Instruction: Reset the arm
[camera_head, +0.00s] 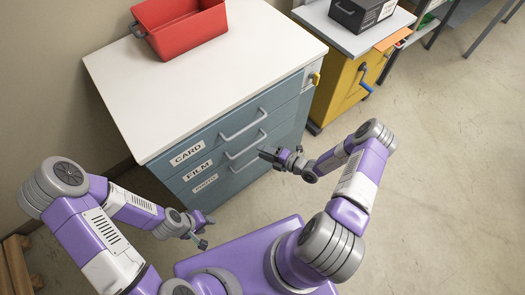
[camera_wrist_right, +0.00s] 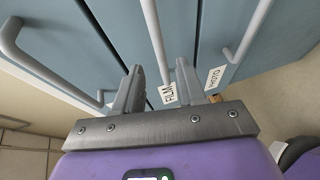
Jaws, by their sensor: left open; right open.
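My left gripper (camera_head: 203,232) is open and empty, low in front of the left end of the drawer cabinet in the head view. My right gripper (camera_head: 270,155) is open and shows no object in it, in front of the cabinet's drawer handles. In the right wrist view the two fingers of my right gripper (camera_wrist_right: 160,92) stand apart, with drawer fronts and handles beyond them. I cannot tell whether a finger touches a handle. Both arms are bent in front of my body.
A blue-grey drawer cabinet (camera_head: 160,166) with CARD and FILM labels stands close ahead, its drawers shut. A red bin (camera_head: 183,30) sits on its white top. A yellow cabinet (camera_head: 345,92) with a blue-handled crank stands beside it. The floor at right (camera_head: 450,180) is clear.

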